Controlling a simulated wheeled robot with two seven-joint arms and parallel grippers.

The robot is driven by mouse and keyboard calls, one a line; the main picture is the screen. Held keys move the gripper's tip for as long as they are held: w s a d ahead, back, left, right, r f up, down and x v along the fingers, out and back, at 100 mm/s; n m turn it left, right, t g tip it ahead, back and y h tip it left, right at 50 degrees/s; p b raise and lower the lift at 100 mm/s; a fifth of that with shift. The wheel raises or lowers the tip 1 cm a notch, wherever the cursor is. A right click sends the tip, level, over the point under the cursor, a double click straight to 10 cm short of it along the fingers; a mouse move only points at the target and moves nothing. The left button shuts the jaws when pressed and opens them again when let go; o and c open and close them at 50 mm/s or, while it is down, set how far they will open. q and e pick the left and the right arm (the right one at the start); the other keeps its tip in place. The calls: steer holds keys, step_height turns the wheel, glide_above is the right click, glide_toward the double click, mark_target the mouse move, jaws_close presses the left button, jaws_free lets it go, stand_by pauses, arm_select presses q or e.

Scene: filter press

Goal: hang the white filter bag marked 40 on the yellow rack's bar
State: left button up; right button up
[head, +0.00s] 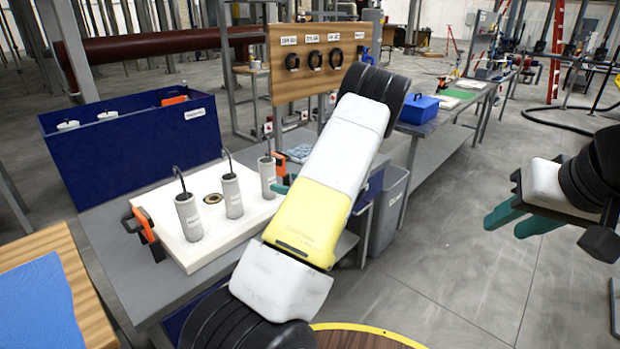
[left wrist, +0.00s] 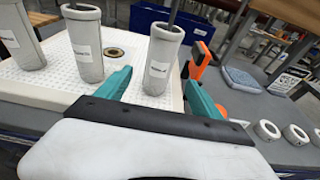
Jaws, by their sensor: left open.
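Three pale grey-white cylindrical filter bags with small labels and dark hooked tops stand upright on a white perforated plate (head: 165,215): left (head: 188,217), middle (head: 231,196) and right (head: 267,178). Their marks are too small to read, so I cannot tell which is 40. My left gripper (left wrist: 158,91) is open around the right bag, which also shows in the left wrist view (left wrist: 160,62), just beyond or between its teal fingers. In the head view my arm hides most of that gripper. My right gripper (head: 502,227) is open, empty and far right. I cannot make out the yellow rack.
Orange clamps (head: 147,234) sit at the plate's edges. A blue bin (head: 120,160) stands behind left, and a wooden board (head: 300,80) with black rings stands behind. White rings (left wrist: 266,130) and a grey cloth (left wrist: 245,79) lie right of the plate. A grey bin (head: 388,215) stands beside the table.

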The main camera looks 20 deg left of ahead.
mark_target(272, 167)
arm_select(q)
steer(key=shift+x, duration=5.25)
steer(key=shift+s, duration=0.1)
steer(key=c, duration=1.2)
steer(key=shift+r, duration=2.45)
